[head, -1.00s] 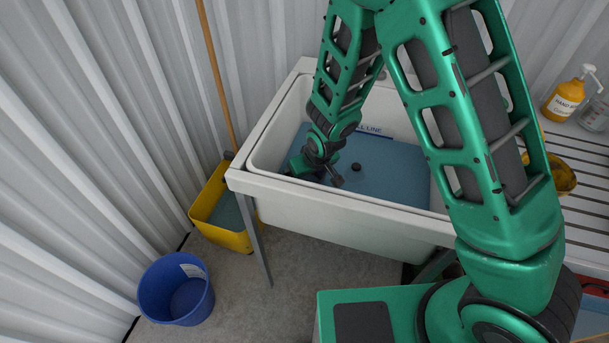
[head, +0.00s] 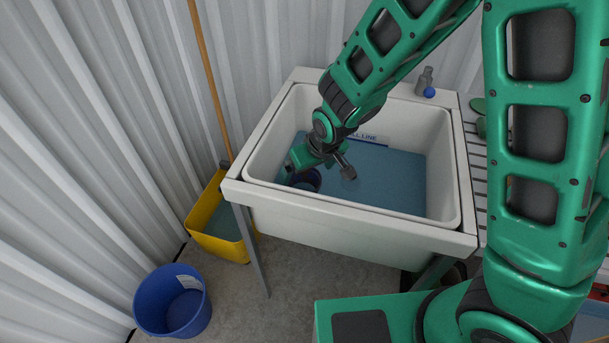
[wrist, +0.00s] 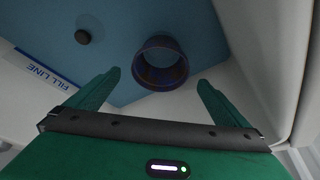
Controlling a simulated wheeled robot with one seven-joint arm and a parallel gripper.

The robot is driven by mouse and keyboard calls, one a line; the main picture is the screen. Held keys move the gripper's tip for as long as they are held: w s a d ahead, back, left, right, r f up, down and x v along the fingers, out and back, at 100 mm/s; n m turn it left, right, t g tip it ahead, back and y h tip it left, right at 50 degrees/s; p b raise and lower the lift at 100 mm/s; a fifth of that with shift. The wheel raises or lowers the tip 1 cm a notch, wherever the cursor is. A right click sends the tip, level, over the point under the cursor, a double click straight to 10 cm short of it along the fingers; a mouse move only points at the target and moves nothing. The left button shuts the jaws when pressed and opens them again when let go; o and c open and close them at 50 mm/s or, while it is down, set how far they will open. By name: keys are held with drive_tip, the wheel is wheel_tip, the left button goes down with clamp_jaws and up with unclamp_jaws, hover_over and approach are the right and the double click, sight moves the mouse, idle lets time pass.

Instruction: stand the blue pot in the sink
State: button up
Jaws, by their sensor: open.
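The small dark blue pot (head: 308,179) is inside the white sink (head: 350,226), toward its left front corner. In the wrist view the pot (wrist: 160,82) shows its round open rim and seems to stand upright on the blue bottom. My gripper (head: 294,164) is down in the sink, just beside and over the pot, and partly hides it in the head view. In the wrist view my gripper (wrist: 159,77) has its two green fingers spread wide, with the pot beyond them and clear space on both sides. Nothing is held.
A dark round plug (wrist: 83,37) lies on the sink bottom. A yellow bucket (head: 222,236) with a wooden pole and a larger blue bucket (head: 173,302) stand on the floor at left. A grey bottle (head: 424,80) and a blue ball (head: 430,92) are at the sink's back rim.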

drive_tip(key=shift+v, duration=0.75)
